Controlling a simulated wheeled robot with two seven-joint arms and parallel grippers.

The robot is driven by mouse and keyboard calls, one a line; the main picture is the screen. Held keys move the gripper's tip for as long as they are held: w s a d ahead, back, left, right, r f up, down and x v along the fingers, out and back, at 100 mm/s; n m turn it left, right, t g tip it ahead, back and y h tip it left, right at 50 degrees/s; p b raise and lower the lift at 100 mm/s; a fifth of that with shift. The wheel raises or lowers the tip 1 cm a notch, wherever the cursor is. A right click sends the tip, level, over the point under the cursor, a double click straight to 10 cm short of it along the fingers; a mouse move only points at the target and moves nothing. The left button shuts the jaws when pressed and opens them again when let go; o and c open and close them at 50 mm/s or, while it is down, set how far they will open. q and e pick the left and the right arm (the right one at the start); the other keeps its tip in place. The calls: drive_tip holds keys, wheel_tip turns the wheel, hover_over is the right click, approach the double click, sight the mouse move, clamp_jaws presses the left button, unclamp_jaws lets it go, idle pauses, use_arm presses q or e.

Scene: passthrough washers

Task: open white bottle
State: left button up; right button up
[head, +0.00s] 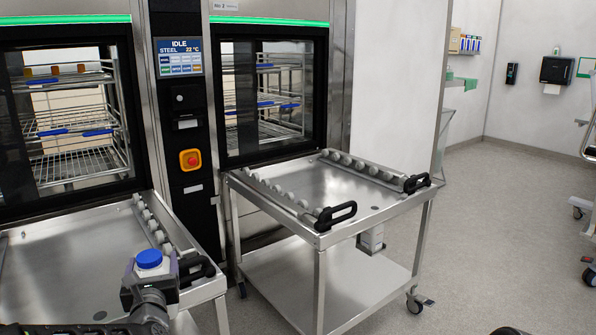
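The white bottle (152,271) shows at the lower left of the head view, upright with its blue cap (149,258) on top. My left gripper (151,284) is around the bottle's body and appears shut on it, in front of the left steel cart. The gripper hides most of the bottle below the cap. My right gripper is out of view.
The left steel cart (60,262) and a second steel cart (345,187) with black handles stand before two washers with glass doors (268,95). A control panel (180,57) with an orange-and-red stop button (190,160) sits between them. Open floor (500,220) lies to the right.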

use_arm(q)
drive_tip(key=s+d+f+m+t+h+b, duration=0.1)
drive_tip(key=s+d+f+m+h+b, duration=0.2)
drive_tip(key=d+f, duration=0.6)
drive_tip(key=s+d+f+m+h+b, duration=0.1)
drive_tip(key=s+d+f+h+b, duration=0.3)
drive_tip(key=f, duration=0.8)
wheel_tip(320, 180, up, 18)
drive_tip(key=d+y+p, duration=0.1)
drive_tip(key=p, duration=1.7)
drive_tip(key=shift+w+d, duration=0.15)
drive_tip(key=shift+f, duration=0.1)
drive_tip(key=s+d+f+m+g+h, duration=0.2)
drive_tip(key=s+d+f+m+h, duration=0.1)
drive_tip(key=d, duration=0.4)
drive_tip(key=s+d+f+m+g+h, duration=0.2)
drive_tip(key=s+d+f+m+h, duration=0.1)
drive_tip(key=s+d+h, duration=0.4)
drive_tip(key=shift+s+d+f+m+h, duration=0.25)
drive_tip(key=shift+d+f+m+h, duration=0.15)
drive_tip(key=shift+d+m+h, duration=0.4)
